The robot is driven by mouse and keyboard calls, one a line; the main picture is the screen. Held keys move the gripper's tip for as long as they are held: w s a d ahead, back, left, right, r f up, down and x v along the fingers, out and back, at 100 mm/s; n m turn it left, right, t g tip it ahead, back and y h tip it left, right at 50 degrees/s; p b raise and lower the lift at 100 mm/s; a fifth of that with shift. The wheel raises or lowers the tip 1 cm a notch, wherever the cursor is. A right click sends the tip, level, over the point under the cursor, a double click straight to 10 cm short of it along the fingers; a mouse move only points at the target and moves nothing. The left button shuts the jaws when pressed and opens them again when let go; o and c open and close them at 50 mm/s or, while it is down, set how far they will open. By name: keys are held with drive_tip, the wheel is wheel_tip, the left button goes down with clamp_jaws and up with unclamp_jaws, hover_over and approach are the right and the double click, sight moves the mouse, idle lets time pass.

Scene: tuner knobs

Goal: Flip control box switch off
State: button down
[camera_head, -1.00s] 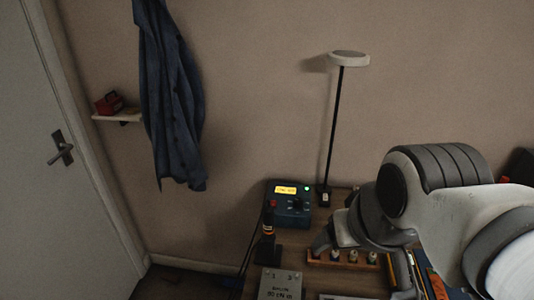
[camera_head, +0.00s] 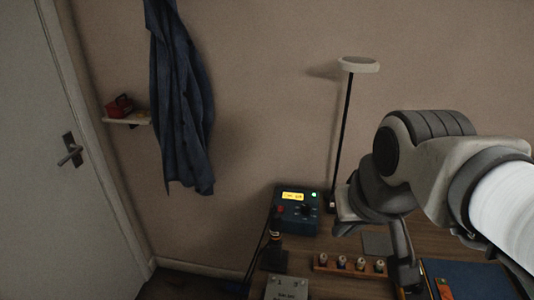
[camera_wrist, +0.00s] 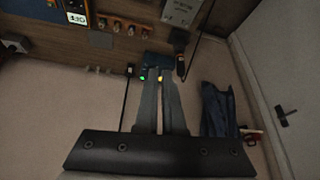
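The blue control box (camera_head: 297,212) stands at the back of the bench by the wall. It has a lit yellow display, a green lamp, a red control at left and dark knobs; I cannot make out which part is the switch. My arm is right of the box in the head view. In the wrist view, which is upside down, my gripper (camera_wrist: 161,84) has two long fingers close together. They line up with the control box (camera_wrist: 152,74) and hide part of it. The gap between the fingertips is unclear, and nothing is visibly held.
A lamp (camera_head: 345,130) stands right of the box. A dark bottle-like tool (camera_head: 276,240) stands in front of the box at left. A wooden rack (camera_head: 350,265) holds several small knobs. A blue mat (camera_head: 475,280) lies at right. A coat (camera_head: 180,110) hangs on the wall.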

drive_tip(key=w+r, duration=0.1)
drive_tip(key=w, duration=0.8)
drive_tip(key=m+g+b, duration=0.2)
drive_tip(key=g, duration=0.1)
hover_over(281, 210)
drive_tip(key=s, duration=0.2)
drive_tip(key=s+f+x, duration=0.1)
drive_tip(key=s+x, duration=0.2)
drive_tip(key=x, duration=1.3)
drive_tip(key=shift+s+a+h, duration=0.2)
drive_tip(key=shift+a+h, duration=0.1)
drive_tip(key=x, duration=0.8)
drive_tip(key=s+x, duration=0.1)
drive_tip(key=x, duration=0.3)
drive_tip(key=shift+w+a+f, duration=0.1)
drive_tip(key=shift+w+f, duration=0.05)
drive_tip(key=shift+f, duration=0.8)
drive_tip(key=shift+f+b, duration=0.1)
drive_tip(key=shift+b, duration=0.25)
